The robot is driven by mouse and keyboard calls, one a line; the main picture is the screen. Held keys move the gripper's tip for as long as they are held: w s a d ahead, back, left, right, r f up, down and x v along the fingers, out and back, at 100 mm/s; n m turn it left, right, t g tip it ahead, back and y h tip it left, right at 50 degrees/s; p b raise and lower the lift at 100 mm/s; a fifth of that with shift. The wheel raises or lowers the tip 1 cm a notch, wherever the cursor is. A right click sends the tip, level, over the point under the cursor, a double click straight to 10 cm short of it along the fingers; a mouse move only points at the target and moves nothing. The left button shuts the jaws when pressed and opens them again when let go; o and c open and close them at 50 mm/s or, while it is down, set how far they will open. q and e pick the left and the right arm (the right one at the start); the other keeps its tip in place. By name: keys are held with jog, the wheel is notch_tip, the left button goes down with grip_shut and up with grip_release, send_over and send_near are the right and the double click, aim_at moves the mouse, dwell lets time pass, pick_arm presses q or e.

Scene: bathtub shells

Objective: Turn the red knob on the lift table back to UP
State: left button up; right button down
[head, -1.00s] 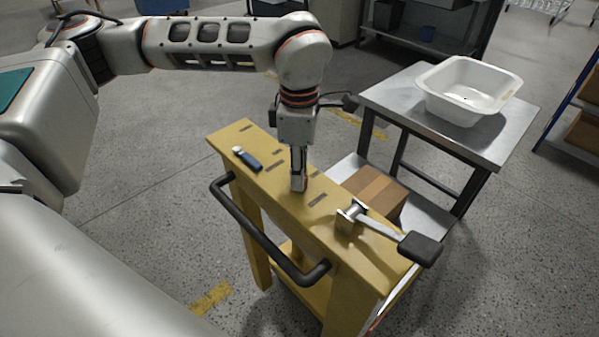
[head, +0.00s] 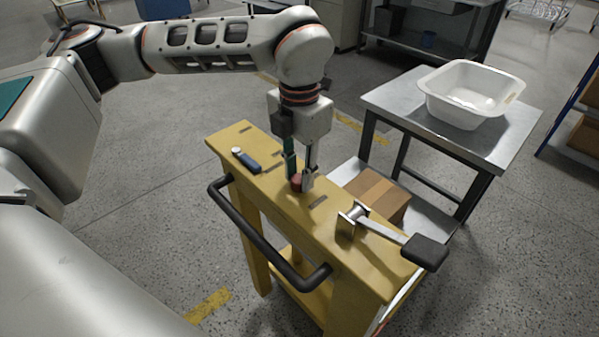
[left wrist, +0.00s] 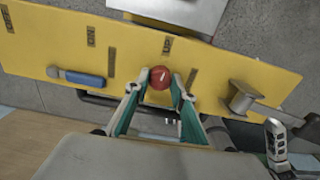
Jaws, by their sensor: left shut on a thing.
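The red knob (head: 296,181) stands on top of the yellow lift-table console (head: 240,140). In the left wrist view the round red knob (left wrist: 159,77) shows a short pale mark on its top. My left gripper (head: 300,180) points down over the console and is shut on the knob, one finger on each side. The gripper (left wrist: 160,80) also shows in the left wrist view, with its green-sided fingers beside the knob. Small dark labels (left wrist: 168,45) lie around the knob; their words are too small to read surely. My right gripper is not seen.
A blue-handled switch (head: 246,159) lies left of the knob. A lever with a black pad (head: 424,251) sticks out at the right end. A black bar handle (head: 262,235) runs along the near side. A white tub shell (head: 470,95) rests on a metal table (head: 385,97) behind.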

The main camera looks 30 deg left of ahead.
aim_at(299, 178)
pick_arm(q)
jog(key=shift+r+n, duration=0.1)
jog(key=shift+n, duration=0.9)
jog(key=shift+w, duration=0.1)
jog(key=o, duration=1.1)
notch_tip(299, 178, up, 12)
